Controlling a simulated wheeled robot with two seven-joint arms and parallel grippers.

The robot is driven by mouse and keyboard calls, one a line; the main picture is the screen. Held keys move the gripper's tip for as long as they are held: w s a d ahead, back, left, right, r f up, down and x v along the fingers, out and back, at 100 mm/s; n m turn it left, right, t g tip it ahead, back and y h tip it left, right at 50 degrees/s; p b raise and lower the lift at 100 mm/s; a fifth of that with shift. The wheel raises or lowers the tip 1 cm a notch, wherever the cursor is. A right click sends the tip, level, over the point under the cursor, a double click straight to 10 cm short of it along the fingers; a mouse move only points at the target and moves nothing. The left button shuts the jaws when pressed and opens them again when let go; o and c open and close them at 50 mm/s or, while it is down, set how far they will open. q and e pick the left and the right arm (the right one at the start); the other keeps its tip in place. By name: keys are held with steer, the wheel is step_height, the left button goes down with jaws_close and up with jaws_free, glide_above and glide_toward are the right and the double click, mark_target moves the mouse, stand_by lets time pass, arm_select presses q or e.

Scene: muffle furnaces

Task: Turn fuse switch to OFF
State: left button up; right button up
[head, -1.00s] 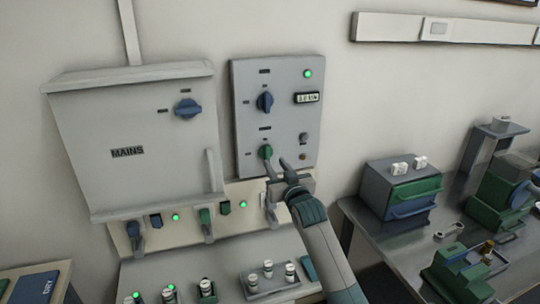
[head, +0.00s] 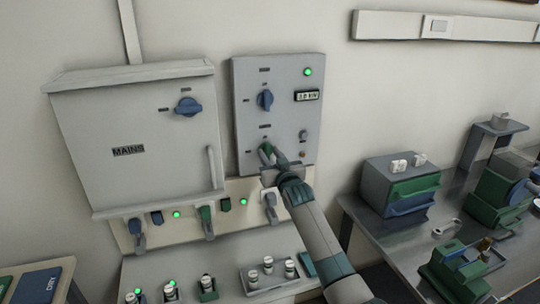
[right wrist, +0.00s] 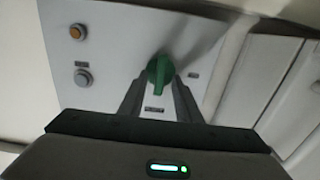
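A grey control panel (head: 243,110) hangs on the wall right of the MAINS cabinet. It carries a blue rotary knob (head: 265,99) above and a green rotary knob (head: 265,149) below; their small labels are unreadable, so I cannot tell which is the fuse switch. My right gripper (head: 274,154) is at the green knob. In the right wrist view the green knob (right wrist: 160,70) stands roughly upright, with the fingers of my right gripper (right wrist: 159,92) apart on either side of its lower part. I cannot tell whether they touch it. My left gripper is out of view.
The MAINS cabinet (head: 134,150) with a blue knob is at left. Below it is a strip with several small levers and green lights. The panel has a lit green lamp (head: 308,72), a display and two buttons. A metal bench (head: 405,235) with boxes stands at right.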

jaws_close()
steer(key=shift+n, duration=0.3)
steer(key=n, duration=0.3)
steer(key=shift+b, duration=0.35)
steer(key=n, duration=0.3)
steer(key=shift+a+n, duration=0.15)
steer(key=shift+n, duration=0.25)
steer(key=n, duration=0.5)
steer(key=shift+s+a+f+n, duration=0.1)
steer(key=shift+f+n, duration=0.05)
steer(key=shift+n, duration=0.15)
steer(key=shift+f+n, duration=0.2)
steer(key=shift+n, duration=2.3)
